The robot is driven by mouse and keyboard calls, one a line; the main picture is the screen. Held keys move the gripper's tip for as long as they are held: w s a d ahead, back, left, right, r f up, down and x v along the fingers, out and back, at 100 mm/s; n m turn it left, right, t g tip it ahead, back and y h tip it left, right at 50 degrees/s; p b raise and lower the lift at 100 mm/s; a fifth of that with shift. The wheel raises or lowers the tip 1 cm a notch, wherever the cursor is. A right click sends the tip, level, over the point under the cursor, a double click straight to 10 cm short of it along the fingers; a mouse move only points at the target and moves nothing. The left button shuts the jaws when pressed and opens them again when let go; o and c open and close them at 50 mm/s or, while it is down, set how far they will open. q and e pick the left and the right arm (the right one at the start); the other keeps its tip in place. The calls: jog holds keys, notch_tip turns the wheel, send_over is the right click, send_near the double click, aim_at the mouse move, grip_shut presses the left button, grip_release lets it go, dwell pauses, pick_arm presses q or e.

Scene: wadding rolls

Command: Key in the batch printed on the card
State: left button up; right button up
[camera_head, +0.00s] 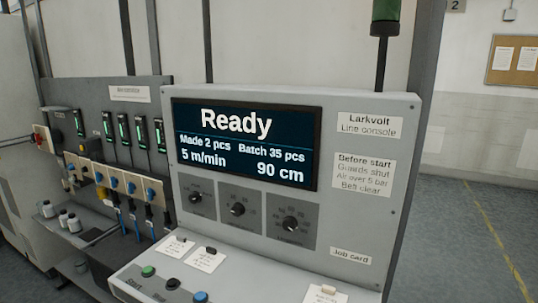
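The line console (388,215) stands in the middle, tilted in view. Its dark display (246,142) reads "Ready", "Made 2 pcs", "Batch 35 pcs", "5 m/min" and "90 cm". Below it are three dark knobs: left (195,197), middle (238,209) and right (291,223); their scale text is too small to read. A "Job card" label (351,256) is at the lower right. Beneath it a pale card (325,294) is cut off by the bottom edge, and its print cannot be read. Neither of my grippers is in view.
The sloped ledge carries a green button (148,271), a dark button (172,284), a blue button (201,297) and two small labelled plates with dark switches (207,259). A panel with blue valves (150,192) stands left. Open floor (470,230) lies right.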

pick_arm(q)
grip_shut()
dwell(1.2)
